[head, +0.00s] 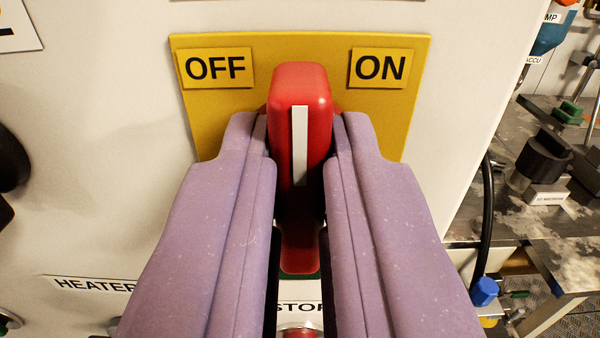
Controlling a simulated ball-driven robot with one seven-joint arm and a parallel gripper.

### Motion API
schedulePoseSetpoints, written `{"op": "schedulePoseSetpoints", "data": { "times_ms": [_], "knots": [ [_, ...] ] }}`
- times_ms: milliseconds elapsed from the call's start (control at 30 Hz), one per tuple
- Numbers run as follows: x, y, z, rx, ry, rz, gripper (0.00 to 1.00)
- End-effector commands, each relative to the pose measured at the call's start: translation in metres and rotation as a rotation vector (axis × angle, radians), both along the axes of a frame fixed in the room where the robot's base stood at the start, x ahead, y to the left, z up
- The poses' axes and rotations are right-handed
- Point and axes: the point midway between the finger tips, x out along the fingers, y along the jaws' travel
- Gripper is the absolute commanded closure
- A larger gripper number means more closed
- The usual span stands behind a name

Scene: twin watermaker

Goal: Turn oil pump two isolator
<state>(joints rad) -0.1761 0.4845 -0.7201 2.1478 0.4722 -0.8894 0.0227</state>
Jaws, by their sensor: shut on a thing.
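The isolator is a red handle (302,95) with a white stripe, on a yellow plate (300,48) fixed to a white panel. The plate carries an OFF label (215,68) at left and an ON label (381,68) at right. The handle stands about upright in the picture, its stripe near vertical and between the two labels. My gripper (302,150) has its two purple fingers shut on the handle, one on each side. The fingers hide part of the plate's lower half. No label naming oil pump two is readable here.
The white panel (110,130) fills most of the view. A HEATER label (92,285) and a partly hidden STOP label (300,308) are below, with a red button (299,333). At right are a metal bench (560,225) and a black cable (487,215).

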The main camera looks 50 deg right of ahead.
Motion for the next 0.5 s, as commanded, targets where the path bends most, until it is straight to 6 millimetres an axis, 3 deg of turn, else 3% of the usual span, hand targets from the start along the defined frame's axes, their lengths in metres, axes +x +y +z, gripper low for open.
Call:
{"op": "schedulePoseSetpoints", "data": {
  "times_ms": [500],
  "knots": [
    [0.0013, 0.0015, 0.0011, -0.129, 0.154, 0.000, 1.00]
  ]
}}
